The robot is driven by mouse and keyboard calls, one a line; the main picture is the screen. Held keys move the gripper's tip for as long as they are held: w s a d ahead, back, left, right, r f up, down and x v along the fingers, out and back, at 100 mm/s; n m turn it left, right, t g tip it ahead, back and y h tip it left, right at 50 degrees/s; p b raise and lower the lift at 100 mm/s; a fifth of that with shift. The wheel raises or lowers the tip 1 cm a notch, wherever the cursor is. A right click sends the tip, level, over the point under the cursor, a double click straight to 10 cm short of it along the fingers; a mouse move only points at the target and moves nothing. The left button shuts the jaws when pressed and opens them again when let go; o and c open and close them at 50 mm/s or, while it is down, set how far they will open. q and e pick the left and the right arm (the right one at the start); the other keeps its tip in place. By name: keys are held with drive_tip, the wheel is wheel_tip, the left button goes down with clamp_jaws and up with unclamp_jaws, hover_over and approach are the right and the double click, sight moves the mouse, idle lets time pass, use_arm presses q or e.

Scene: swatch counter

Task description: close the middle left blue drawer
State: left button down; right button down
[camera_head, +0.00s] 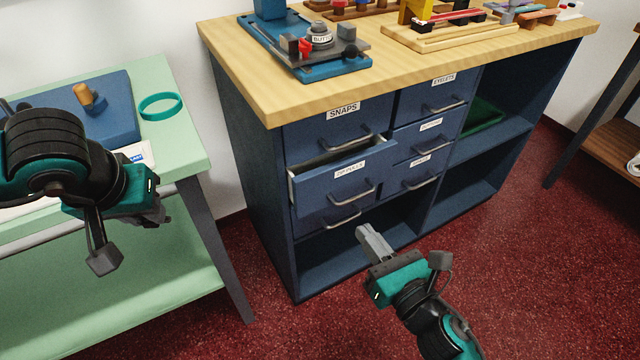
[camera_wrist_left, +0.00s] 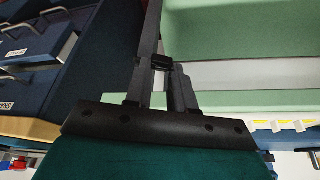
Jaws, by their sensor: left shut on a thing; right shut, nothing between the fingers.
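The middle left blue drawer (camera_head: 322,188) stands pulled out of the cabinet in the head view, its dark inside showing along the top. It has a metal bar handle and a white label. It also shows in the left wrist view (camera_wrist_left: 30,45). My right gripper (camera_head: 368,236) is shut and empty, below and to the right of the drawer front, apart from it. My left gripper (camera_head: 160,212) is by the green table, well left of the drawer. In its wrist view the fingers (camera_wrist_left: 160,66) are shut on a small dark thing I cannot identify.
The snaps drawer (camera_head: 306,138) above and the lower left drawer (camera_head: 312,226) look shut. The wooden counter top (camera_head: 225,60) carries a button press and trays. The green table (camera_head: 185,140) stands left. Red floor (camera_head: 270,330) is clear in front.

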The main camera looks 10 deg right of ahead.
drive_tip(key=n, duration=0.2)
approach(318, 178)
drive_tip(key=shift+y, duration=0.3)
drive_tip(key=x, duration=0.6)
drive_tip(key=shift+w, duration=0.45)
